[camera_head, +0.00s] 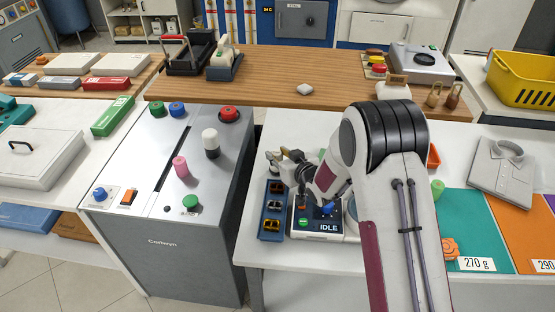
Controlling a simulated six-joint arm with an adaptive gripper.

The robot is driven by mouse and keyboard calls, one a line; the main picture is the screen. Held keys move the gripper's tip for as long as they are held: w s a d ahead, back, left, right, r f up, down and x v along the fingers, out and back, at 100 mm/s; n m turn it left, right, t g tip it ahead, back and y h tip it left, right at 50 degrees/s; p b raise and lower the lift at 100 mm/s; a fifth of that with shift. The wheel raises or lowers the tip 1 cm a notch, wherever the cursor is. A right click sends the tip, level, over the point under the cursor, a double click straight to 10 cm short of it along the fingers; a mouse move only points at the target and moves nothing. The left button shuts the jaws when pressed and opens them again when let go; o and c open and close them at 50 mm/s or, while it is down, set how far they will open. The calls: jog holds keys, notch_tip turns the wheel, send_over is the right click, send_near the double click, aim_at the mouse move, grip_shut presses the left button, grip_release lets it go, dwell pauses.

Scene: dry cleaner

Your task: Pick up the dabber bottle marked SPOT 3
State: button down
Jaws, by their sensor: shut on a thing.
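My gripper (283,159) shows in the head view at the left end of my arm, over the white table. It is small and partly hidden by my own wrist. It is shut on a small pale object (272,157), of which only a part shows at the fingertips. This may be the dabber bottle, but no SPOT 3 marking can be read on it. Just below the gripper, a dark blue rack (264,226) with several slots stands on the table. I cannot tell whether the held object touches anything below it.
A device with an IDLE display (327,227) stands right of the rack, partly behind my arm. A folded shirt (502,166) and coloured mats (478,228) lie at the right.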

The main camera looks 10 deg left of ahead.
jog(key=shift+r, duration=0.15)
notch_tip(320, 180, up, 10)
dwell(0.7)
dwell(0.7)
